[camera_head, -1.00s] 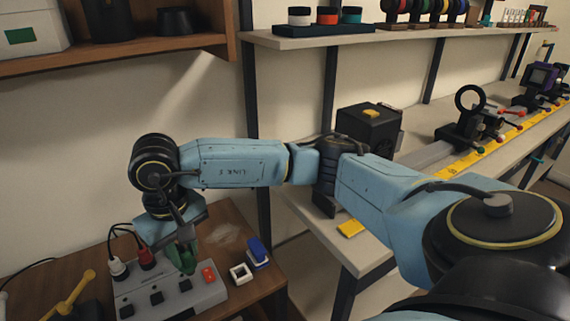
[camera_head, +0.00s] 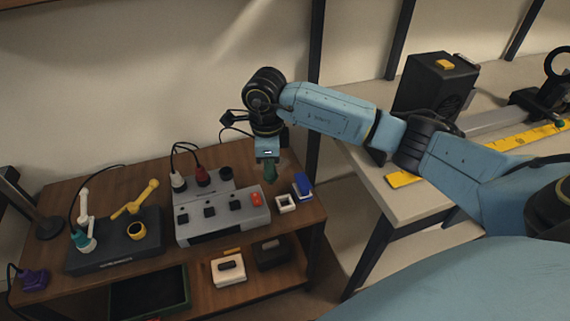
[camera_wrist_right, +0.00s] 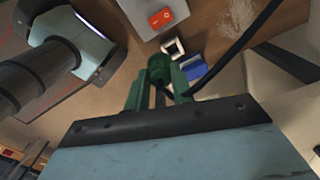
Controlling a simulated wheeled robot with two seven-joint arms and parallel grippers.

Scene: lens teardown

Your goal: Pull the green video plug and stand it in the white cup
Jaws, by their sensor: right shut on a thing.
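My right gripper (camera_head: 268,162) is shut on the green video plug (camera_head: 270,173) and holds it in the air, pointing down. In the right wrist view the plug's round green end (camera_wrist_right: 158,65) shows between the fingers, with a black cable trailing from it. The white cup (camera_head: 286,203), small, square and open-topped, stands on the wooden bench just below and to the right of the plug. The cup also shows just beyond the plug in the right wrist view (camera_wrist_right: 172,50). The plug and cup are apart. My left gripper is not in view.
The grey socket box (camera_head: 187,231) stands left of the cup, with a white plug (camera_head: 179,182), a red plug (camera_head: 203,177) and a red switch (camera_head: 256,199). A blue block (camera_head: 302,184) sits close beside the cup. A black tray with yellow and white fixtures (camera_head: 115,255) stands at left.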

